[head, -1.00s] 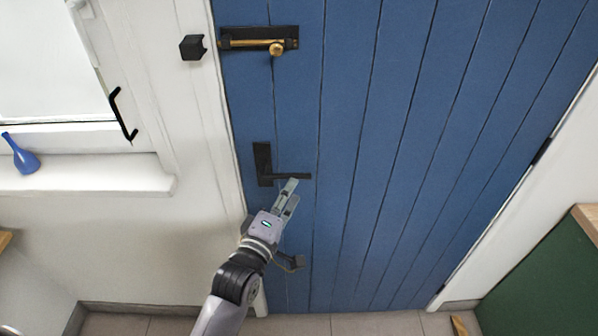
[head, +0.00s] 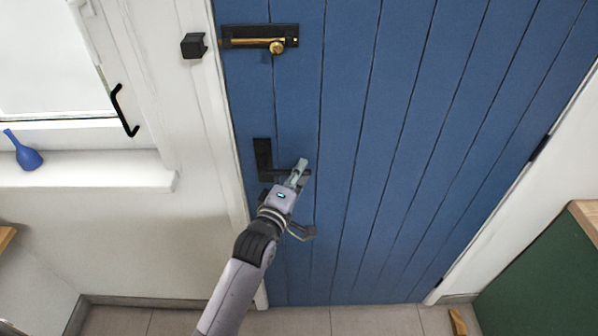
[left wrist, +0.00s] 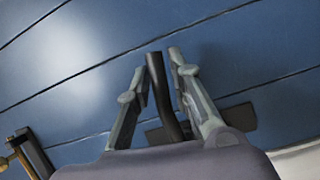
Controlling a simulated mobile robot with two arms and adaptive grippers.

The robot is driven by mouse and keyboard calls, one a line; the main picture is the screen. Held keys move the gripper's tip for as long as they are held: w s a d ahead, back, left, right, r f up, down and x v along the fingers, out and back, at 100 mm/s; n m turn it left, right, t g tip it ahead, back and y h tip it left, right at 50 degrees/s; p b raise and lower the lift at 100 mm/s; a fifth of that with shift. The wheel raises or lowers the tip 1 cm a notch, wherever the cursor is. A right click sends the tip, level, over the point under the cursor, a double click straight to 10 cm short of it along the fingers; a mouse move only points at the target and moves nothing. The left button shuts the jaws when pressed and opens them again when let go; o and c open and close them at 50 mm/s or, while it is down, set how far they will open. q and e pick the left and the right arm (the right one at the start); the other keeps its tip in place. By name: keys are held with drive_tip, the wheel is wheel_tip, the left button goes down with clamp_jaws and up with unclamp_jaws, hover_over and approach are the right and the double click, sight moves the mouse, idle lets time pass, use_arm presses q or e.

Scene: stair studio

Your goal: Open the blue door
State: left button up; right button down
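The blue door (head: 400,150) is closed in its white frame. Its black handle, with an upright plate (head: 263,158) and a sideways lever, is near the left edge. My left gripper (head: 298,170) is at the lever, covering its free end in the head view. In the left wrist view, the dark lever (left wrist: 163,95) stands between the two fingers of the left gripper (left wrist: 158,62). The fingers are apart, with a gap visible beside the lever. A brass bolt (head: 255,43) on a black plate is above the handle. My right gripper is not in view.
A black keeper (head: 193,45) sits on the frame, apart from the bolt's end. A green cabinet (head: 550,270) stands at lower right. Open floor shows below the door.

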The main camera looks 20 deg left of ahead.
use_arm(q)
clamp_jaws()
idle(0.4)
